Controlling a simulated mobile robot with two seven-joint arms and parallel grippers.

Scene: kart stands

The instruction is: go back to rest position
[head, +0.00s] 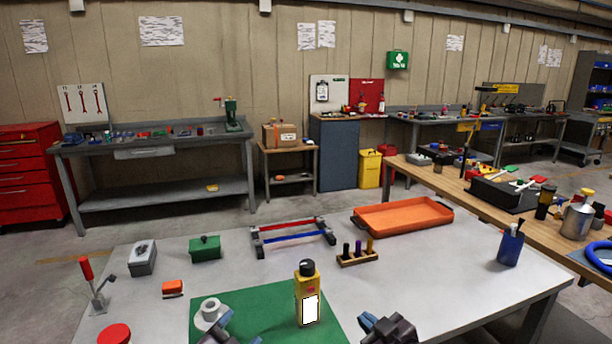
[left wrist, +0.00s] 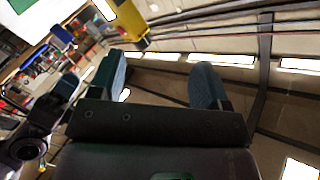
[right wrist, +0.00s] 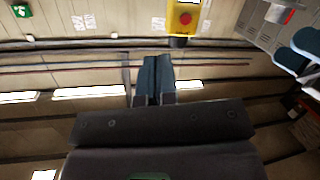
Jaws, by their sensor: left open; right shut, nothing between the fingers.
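My left gripper (head: 228,330) shows at the bottom edge of the head view, over the green mat (head: 262,300). In the left wrist view its two fingers (left wrist: 160,82) are spread wide with nothing between them. My right gripper (head: 388,326) is at the bottom edge, right of the mat, above the pale tabletop. In the right wrist view its fingers (right wrist: 154,80) are pressed together and empty. Both wrist views look towards walls and ceiling lights, not the tabletop. A yellow bottle with a black cap (head: 307,292) stands upright on the mat between the grippers.
A white flanged part (head: 211,313) is beside the left gripper. An orange tray (head: 403,216), a peg rack (head: 357,255), a red and blue frame (head: 293,237) and a blue pen cup (head: 510,247) stand farther off. The tabletop right of my right gripper is clear.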

